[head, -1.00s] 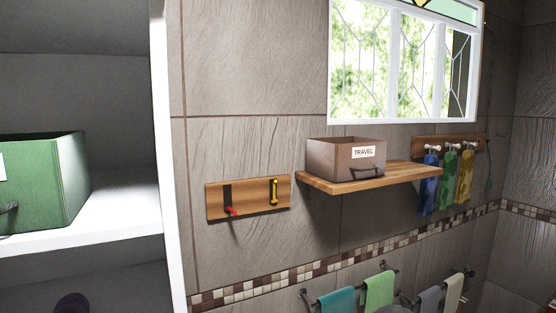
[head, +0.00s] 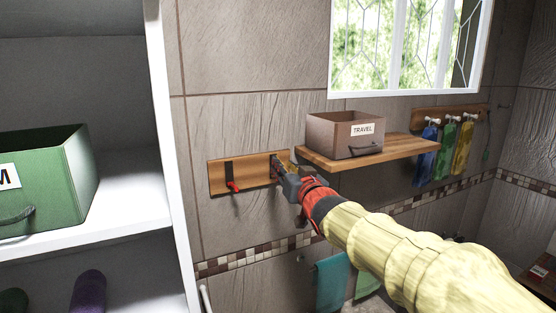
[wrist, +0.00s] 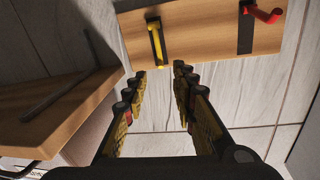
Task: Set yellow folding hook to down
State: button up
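A wooden board (head: 217,176) on the tiled wall carries two folding hooks on dark plates. The yellow folding hook (wrist: 155,43) shows in the wrist view, lying along its dark plate. In the head view my gripper covers most or all of it. The red hook (head: 234,186) juts out at the bottom of its plate; it also shows in the wrist view (wrist: 263,14). My gripper (wrist: 160,74) is open and empty, its two fingers pointing at the board. The yellow hook lies just beyond the fingertips, between their lines; I cannot tell whether they touch the board.
A wooden shelf (head: 400,150) with a brown TRAVEL box (head: 330,137) juts out right of the board and is close to my gripper in the wrist view (wrist: 40,110). A white cabinet (head: 165,120) with a green box (head: 50,165) stands left. Towels (head: 330,285) hang below.

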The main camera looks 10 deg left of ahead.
jog(key=shift+p+x, duration=0.6)
jog(key=shift+x, duration=2.35)
jog(key=shift+c, duration=0.8)
grip_shut()
